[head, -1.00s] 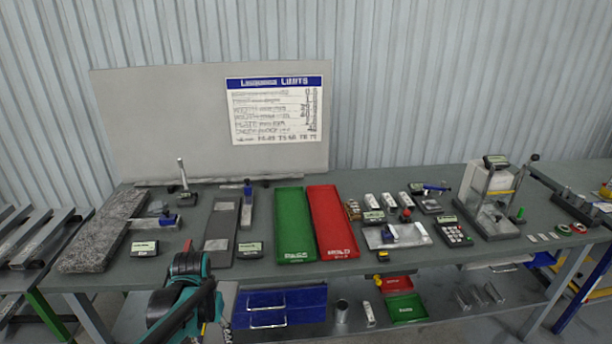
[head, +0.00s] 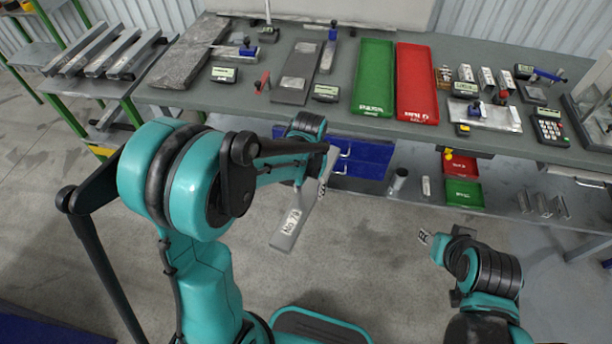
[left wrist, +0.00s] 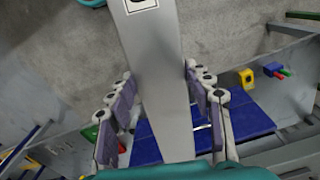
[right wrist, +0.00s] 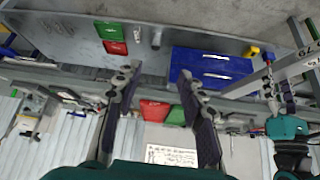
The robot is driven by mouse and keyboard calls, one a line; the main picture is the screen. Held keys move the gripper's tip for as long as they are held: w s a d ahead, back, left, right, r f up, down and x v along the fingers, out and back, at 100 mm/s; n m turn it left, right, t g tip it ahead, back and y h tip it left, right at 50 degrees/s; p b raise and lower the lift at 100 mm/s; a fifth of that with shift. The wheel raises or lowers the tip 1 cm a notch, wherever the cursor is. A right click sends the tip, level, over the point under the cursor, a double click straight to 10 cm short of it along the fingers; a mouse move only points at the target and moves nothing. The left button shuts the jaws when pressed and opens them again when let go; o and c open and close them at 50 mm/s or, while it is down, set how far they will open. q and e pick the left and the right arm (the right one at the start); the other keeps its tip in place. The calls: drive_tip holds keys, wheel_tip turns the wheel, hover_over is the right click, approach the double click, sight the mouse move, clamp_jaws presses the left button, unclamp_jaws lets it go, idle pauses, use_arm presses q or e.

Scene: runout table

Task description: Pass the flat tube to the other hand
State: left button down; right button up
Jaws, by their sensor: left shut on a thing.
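The flat tube (head: 308,205) is a long grey metal bar with a printed label, held tilted in the air in front of the table. My left gripper (head: 322,165) is shut on it near its upper end. In the left wrist view the tube (left wrist: 158,75) runs between the two finger pads, its near end partly hidden. My right gripper (head: 432,239) is apart from the tube, to its right and over the floor. In the right wrist view its fingers (right wrist: 158,80) are spread with nothing between them.
The table (head: 225,95) stands ahead with a green tray (head: 375,75), a red tray (head: 416,80) and measuring tools. Blue drawers (head: 365,155) hang under it. A rack of bars (head: 105,55) stands at the left. The space between my grippers is free.

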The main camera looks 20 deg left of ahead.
drive_tip(key=o, duration=0.8)
drive_tip(key=shift+w+r, duration=0.1)
drive_tip(key=shift+o, duration=0.2)
drive_tip(key=w+a+r+n+g+y, duration=0.1)
drive_tip(key=w+a+r+n+g, duration=0.35)
drive_tip(key=w+n, duration=0.5)
drive_tip(key=w+a+r+n+g+y, duration=0.1)
drive_tip(key=w+a+r+n+g, duration=0.3)
drive_tip(key=w+n, duration=0.5)
drive_tip(key=w+a+f+n+g, duration=0.25)
drive_tip(key=w+a+n, duration=0.2)
drive_tip(key=n, duration=0.55)
use_arm(q)
drive_tip(key=w+d+r+m, duration=0.2)
drive_tip(key=d+r+m, duration=0.4)
drive_tip(key=d+r, duration=0.3)
drive_tip(key=d, duration=0.3)
drive_tip(key=shift+d+r+m, duration=0.3)
drive_tip(key=shift+d, duration=0.1)
use_arm(e)
drive_tip(key=a+x, duration=0.1)
drive_tip(key=x, duration=1)
drive_tip(key=shift+a+f+y, duration=0.15)
drive_tip(key=shift+a+y, duration=0.1)
drive_tip(key=shift+y, duration=0.15)
